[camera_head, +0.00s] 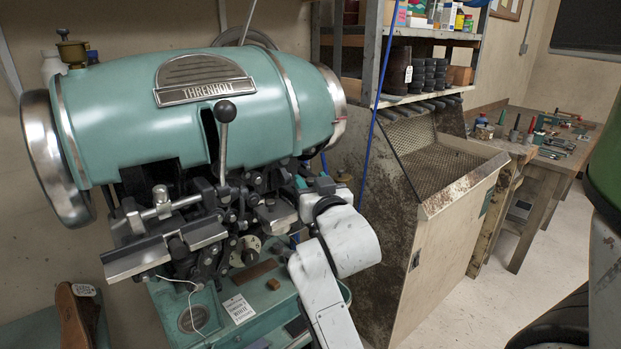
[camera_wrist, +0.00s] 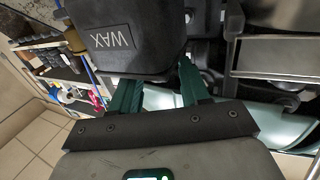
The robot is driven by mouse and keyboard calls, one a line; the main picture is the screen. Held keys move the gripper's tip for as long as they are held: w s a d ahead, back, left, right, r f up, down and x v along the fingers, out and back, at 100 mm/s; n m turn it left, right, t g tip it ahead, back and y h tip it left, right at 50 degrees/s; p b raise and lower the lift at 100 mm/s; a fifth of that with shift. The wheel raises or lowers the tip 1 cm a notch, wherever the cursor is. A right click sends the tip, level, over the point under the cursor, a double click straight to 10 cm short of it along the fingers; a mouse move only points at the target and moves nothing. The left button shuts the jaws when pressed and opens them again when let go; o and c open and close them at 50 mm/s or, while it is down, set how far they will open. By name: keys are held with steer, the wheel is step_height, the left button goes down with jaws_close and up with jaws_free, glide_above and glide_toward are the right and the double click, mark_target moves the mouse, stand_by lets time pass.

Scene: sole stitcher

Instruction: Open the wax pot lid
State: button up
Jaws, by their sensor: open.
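The wax pot (camera_wrist: 112,38) is a black box with rounded edges and the white word WAX on the face toward the wrist camera. It fills the upper middle of the wrist view. I cannot make out its lid as a separate part or tell how it stands. My gripper (camera_wrist: 157,78) has two dark green fingers, spread apart, with the lower edge of the pot between or just beyond them. Contact is unclear. In the head view my white arm reaches to the right side of the teal stitching machine (camera_head: 200,110), and the pot cannot be made out there.
Metal levers and linkages (camera_head: 190,225) crowd the machine's front, left of my arm. A bin with a mesh top (camera_head: 430,165) stands to the right. Shelves (camera_head: 425,95) rise behind it, and a tool-covered workbench (camera_head: 550,145) is farther right.

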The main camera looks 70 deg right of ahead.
steer(key=shift+x, duration=0.85)
steer(key=shift+c, duration=0.2)
jaws_close()
